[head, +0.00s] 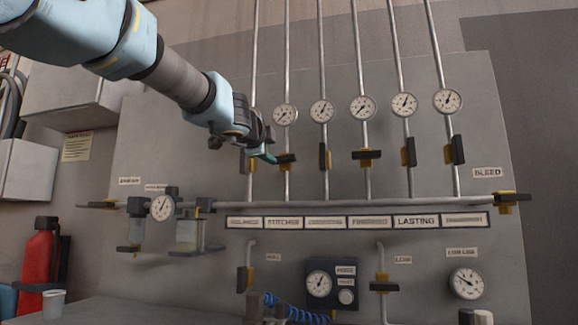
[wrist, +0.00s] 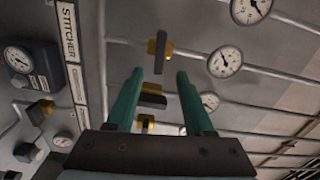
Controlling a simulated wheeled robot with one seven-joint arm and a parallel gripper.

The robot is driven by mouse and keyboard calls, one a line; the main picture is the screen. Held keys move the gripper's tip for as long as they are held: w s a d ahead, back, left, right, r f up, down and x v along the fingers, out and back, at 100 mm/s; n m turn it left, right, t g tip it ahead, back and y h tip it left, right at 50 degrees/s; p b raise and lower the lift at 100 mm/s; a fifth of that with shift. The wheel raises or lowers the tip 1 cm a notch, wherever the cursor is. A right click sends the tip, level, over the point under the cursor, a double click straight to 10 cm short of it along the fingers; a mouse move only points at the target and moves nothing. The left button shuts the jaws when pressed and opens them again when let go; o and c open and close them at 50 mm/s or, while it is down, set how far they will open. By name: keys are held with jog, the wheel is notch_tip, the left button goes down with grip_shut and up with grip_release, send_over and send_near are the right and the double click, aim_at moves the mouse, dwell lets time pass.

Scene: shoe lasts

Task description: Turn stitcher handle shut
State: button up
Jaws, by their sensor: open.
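The stitcher valve handle (head: 288,158) is a dark bar on a yellow body, on the second upright pipe from the left, above the STITCHER label (head: 283,222). It lies crosswise to its pipe. In the wrist view the same handle (wrist: 161,50) shows just beyond my fingertips, near the middle of the gap. My gripper (head: 270,158) is open and empty, close to the handle's left side in the head view. Its green fingers (wrist: 160,73) stand apart in the wrist view. I cannot tell whether a finger touches the handle.
Similar handles flank it: one (head: 324,156) lies along its pipe to the right, and another (head: 245,160) is partly behind my gripper. Gauges (head: 285,114) sit above. A horizontal pipe (head: 350,202) crosses below. A red extinguisher (head: 42,260) stands at left.

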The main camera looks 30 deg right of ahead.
aim_at(281, 159)
jog(key=p+x, duration=0.1)
jog(key=x, duration=0.9)
jog(key=shift+p, duration=0.3)
jog(key=shift+c, duration=0.2)
grip_shut()
